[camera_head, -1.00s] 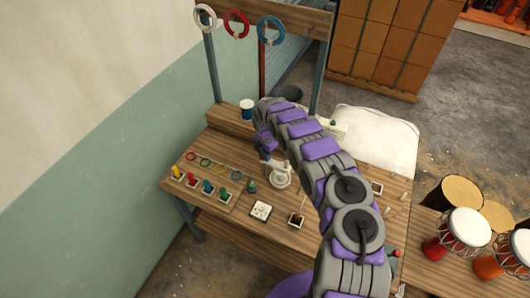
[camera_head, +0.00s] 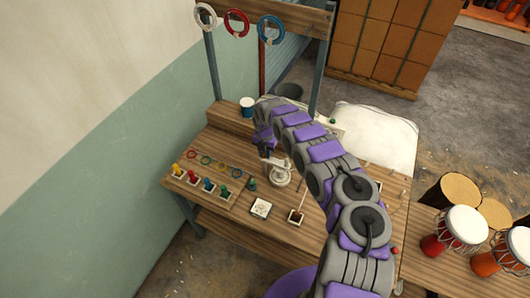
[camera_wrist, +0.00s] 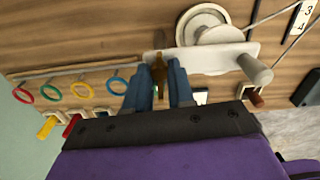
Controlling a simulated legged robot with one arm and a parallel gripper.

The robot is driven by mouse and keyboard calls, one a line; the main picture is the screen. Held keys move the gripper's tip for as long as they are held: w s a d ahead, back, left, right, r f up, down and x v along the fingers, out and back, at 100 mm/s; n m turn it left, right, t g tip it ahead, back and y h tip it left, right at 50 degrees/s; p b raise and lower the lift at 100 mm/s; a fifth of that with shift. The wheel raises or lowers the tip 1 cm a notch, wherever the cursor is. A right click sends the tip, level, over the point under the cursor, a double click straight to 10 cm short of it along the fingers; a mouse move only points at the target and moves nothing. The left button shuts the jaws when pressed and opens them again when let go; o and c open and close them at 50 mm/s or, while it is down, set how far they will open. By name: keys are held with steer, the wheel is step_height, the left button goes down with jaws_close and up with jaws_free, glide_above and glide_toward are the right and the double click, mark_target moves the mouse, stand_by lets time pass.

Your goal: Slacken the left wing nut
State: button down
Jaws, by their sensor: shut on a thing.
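My gripper (camera_wrist: 158,88) has its two blue-grey fingers on either side of a brass-brown wing nut (camera_wrist: 158,67), shut on it. The wing nut stands at the left end of a white plate (camera_wrist: 190,62) that carries a round white wheel (camera_wrist: 203,22). A pale cylinder (camera_wrist: 256,70) sticks out at the plate's other end. In the head view, the white fixture (camera_head: 281,178) stands on the wooden bench, and my gripper (camera_head: 266,152) is at its upper left. The wing nut cannot be made out there.
Coloured rings (camera_wrist: 83,91) and coloured pegs in small trays (camera_head: 208,186) lie left of the fixture. A white card (camera_head: 261,208) and a small dark box (camera_head: 296,216) lie in front. A blue-and-white pot (camera_head: 247,106) stands behind. Drums (camera_head: 466,226) stand at the right.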

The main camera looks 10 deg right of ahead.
steer(key=shift+w+r, duration=0.1)
steer(key=shift+w, duration=0.05)
steer(key=c, duration=1)
jaws_free()
steer(key=shift+o, duration=0.2)
step_height(320, 180, up, 17)
steer(key=shift+b, duration=0.35)
